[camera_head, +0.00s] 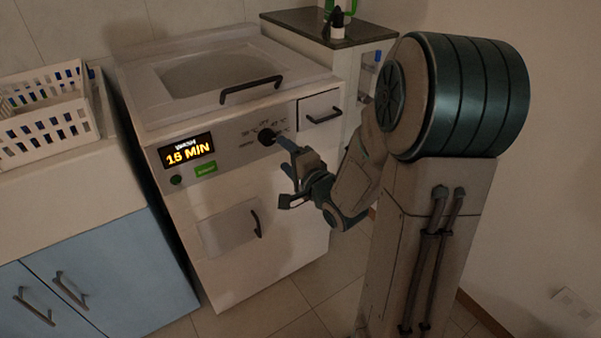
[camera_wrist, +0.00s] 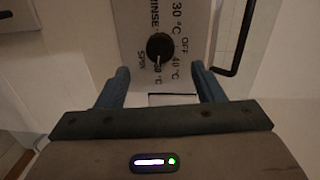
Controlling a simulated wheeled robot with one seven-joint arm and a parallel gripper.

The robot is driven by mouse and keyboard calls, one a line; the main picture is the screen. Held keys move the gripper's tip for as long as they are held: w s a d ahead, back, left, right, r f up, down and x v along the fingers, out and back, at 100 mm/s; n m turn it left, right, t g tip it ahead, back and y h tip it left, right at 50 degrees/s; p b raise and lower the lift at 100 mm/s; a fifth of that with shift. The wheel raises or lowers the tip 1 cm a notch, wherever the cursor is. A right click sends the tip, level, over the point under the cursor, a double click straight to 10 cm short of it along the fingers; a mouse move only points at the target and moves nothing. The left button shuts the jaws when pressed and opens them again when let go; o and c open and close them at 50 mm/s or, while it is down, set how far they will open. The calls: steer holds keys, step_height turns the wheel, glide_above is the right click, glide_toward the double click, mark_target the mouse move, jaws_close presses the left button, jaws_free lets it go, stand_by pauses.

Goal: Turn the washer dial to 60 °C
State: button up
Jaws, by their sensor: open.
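The black round dial (camera_head: 266,137) is on the washer's (camera_head: 230,190) front panel, and it also shows in the wrist view (camera_wrist: 160,47). Around it I read RINSE, 30 °C, OFF, 40 °C, 60 °C and SPIN. A small light mark shows at the dial's lower edge in the wrist view, near the 60 °C label; I cannot tell surely where the pointer is. My gripper (camera_wrist: 161,80) is open, with its blue fingers apart to either side below the dial and nothing between them. In the head view my gripper (camera_head: 284,156) is just right of and below the dial.
The lit display (camera_head: 187,150) reads WASH 15 MIN, with a green button (camera_head: 206,169) beneath. Handles stick out at the lid (camera_head: 250,88), small drawer (camera_head: 324,116) and lower door (camera_head: 257,224). A white basket (camera_head: 45,115) stands on the left counter. Floor is clear in front.

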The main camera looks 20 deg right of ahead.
steer(key=shift+b+v, duration=3)
steer(key=shift+b, duration=1.95)
steer(key=s+d+r+n+g+h+p, duration=0.1)
steer(key=d+r+n+g+h+p, duration=0.2)
steer(key=r+p, duration=0.4)
steer(key=s+d+r+n+g+h+p, duration=0.15)
steer(key=r+h+p, duration=0.3)
steer(key=p, duration=0.55)
steer(key=s+a+r+n+g+y+p, duration=0.1)
steer(key=s+a+r+n+g+p, duration=0.3)
steer(key=s+p, duration=0.3)
steer(key=s+a+r+n+g+y+p, duration=0.1)
steer(key=s+a+r+n+g+p, duration=0.3)
steer(key=s+p, duration=0.4)
steer(key=shift+r+n+g+y, duration=0.35)
steer(key=shift+r+n+g, duration=0.4)
steer(key=shift+r+n, duration=0.15)
